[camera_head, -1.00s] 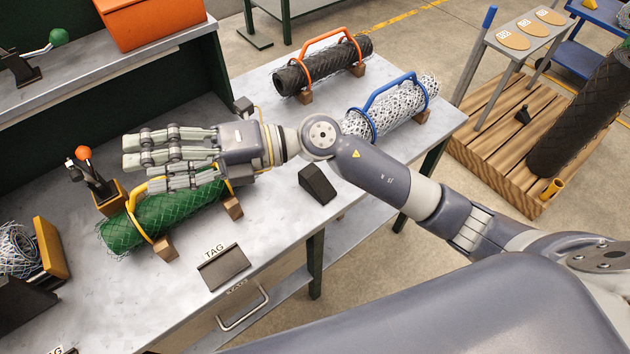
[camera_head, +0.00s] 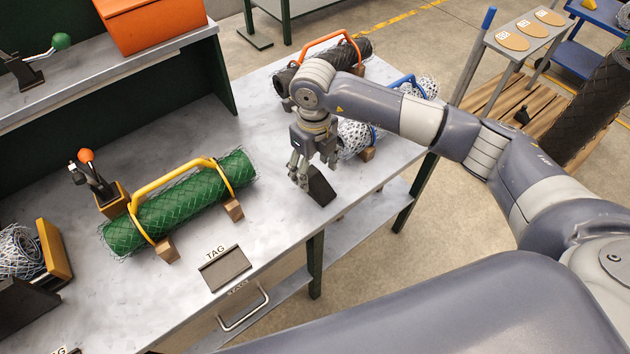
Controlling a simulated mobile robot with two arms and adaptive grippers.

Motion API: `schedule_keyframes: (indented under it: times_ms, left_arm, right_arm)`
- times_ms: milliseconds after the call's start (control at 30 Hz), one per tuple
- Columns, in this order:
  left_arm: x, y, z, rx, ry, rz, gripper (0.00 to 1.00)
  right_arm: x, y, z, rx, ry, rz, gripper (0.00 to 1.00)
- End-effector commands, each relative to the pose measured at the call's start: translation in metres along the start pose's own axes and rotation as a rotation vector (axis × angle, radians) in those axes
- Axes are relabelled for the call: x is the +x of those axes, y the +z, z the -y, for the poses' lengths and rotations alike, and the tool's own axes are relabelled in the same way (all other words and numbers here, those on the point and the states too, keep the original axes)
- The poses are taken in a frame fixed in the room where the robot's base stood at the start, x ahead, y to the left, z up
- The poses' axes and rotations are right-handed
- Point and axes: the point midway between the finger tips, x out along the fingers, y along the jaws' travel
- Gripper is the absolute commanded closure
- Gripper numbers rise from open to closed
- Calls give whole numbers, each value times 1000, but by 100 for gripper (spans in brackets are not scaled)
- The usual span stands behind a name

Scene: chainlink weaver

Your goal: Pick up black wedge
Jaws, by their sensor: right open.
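The black wedge (camera_head: 320,187) lies on the grey workbench (camera_head: 262,213) near its front edge, right of the green mesh roll. My right gripper (camera_head: 301,180) points down just at the left and back side of the wedge. It is open, and its fingers partly cover the wedge's upper left part. I cannot tell whether a finger touches the wedge. My left gripper is not in view.
A green mesh roll (camera_head: 200,205) with a yellow handle rests on wooden blocks to the left. A black roll (camera_head: 360,48) and a white roll (camera_head: 353,137) stand behind my arm. A dark TAG plate (camera_head: 225,268) lies at the front edge.

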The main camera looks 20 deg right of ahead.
Motion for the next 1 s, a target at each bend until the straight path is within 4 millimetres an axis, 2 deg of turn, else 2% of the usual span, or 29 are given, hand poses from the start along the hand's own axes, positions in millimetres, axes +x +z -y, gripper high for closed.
schedule_keyframes:
  times_ms: [167,333,500,767,1000]
  left_arm:
    - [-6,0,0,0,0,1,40]
    - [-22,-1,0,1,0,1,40]
    - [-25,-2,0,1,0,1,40]
    - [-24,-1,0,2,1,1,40]
    - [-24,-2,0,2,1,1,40]
  right_arm:
    - [12,-1,1,0,1,-2,37]
    - [34,-6,6,1,3,-5,37]
    - [56,-4,6,0,3,-1,37]
    - [60,-4,6,-1,2,2,37]
    - [60,-4,6,-1,3,2,89]
